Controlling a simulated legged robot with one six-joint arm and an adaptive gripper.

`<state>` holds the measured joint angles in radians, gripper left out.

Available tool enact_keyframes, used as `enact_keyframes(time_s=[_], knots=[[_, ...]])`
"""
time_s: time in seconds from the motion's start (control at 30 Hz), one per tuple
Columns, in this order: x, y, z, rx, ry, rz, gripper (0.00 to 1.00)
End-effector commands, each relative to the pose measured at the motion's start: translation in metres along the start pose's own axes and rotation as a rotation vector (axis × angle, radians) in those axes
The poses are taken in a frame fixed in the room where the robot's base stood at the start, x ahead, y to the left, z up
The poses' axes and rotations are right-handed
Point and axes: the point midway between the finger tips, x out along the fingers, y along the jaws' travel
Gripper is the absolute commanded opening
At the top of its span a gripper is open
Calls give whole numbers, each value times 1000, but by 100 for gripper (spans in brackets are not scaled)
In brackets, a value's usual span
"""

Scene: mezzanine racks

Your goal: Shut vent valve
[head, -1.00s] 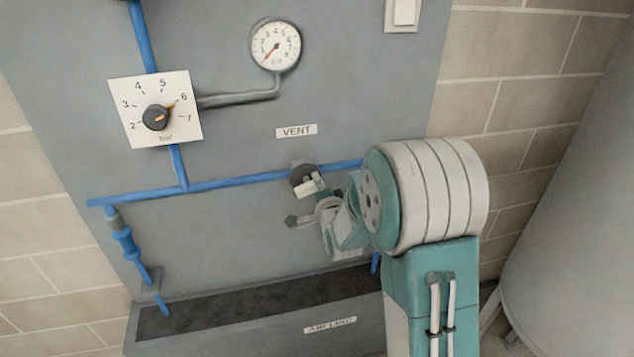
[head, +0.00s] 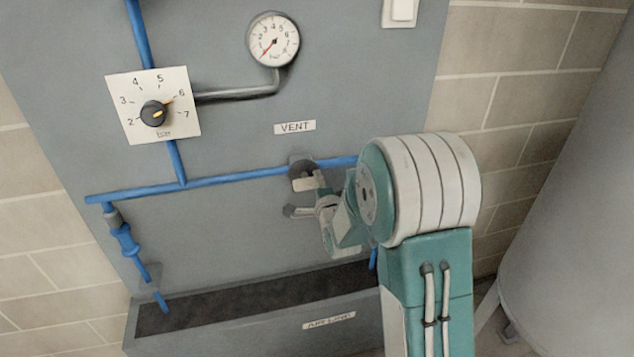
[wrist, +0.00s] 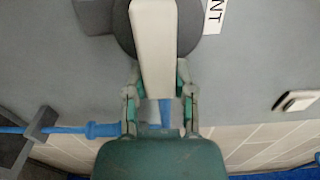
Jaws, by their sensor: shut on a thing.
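The vent valve (head: 301,169) is a round dark grey body on the blue pipe, below the VENT label (head: 295,127). Its pale lever (head: 304,184) is partly hidden by my gripper in the head view. My gripper (head: 306,196) is at the valve, just below the pipe. In the wrist view, the pale lever (wrist: 154,45) runs from the round body (wrist: 201,22) down between the two fingers of my gripper (wrist: 158,77). The fingers are shut on the lever, one on each side. The lever's exact angle to the pipe is hard to tell.
A dial knob (head: 153,113) on a white plate and a pressure gauge (head: 273,40) are on the grey panel. A trough-like ledge (head: 350,328) juts out below. A large grey cylinder (head: 575,220) stands at right. A white switch (head: 400,12) is at the top.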

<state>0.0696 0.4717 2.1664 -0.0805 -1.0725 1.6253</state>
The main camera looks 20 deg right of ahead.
Motion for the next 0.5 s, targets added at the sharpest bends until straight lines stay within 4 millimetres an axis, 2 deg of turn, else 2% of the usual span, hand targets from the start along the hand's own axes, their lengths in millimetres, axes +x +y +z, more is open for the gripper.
enact_keyframes(time_s=[0.13, 0.17, 0.2, 0.23, 0.5], knots=[[-1, 5, -2, 3, 6, 14, 0], [-1, 5, -2, 3, 6, 14, 47], [-1, 5, -2, 3, 5, 14, 65], [-1, 5, -2, 3, 5, 13, 69], [-1, 3, 0, 0, 3, 7, 69]])
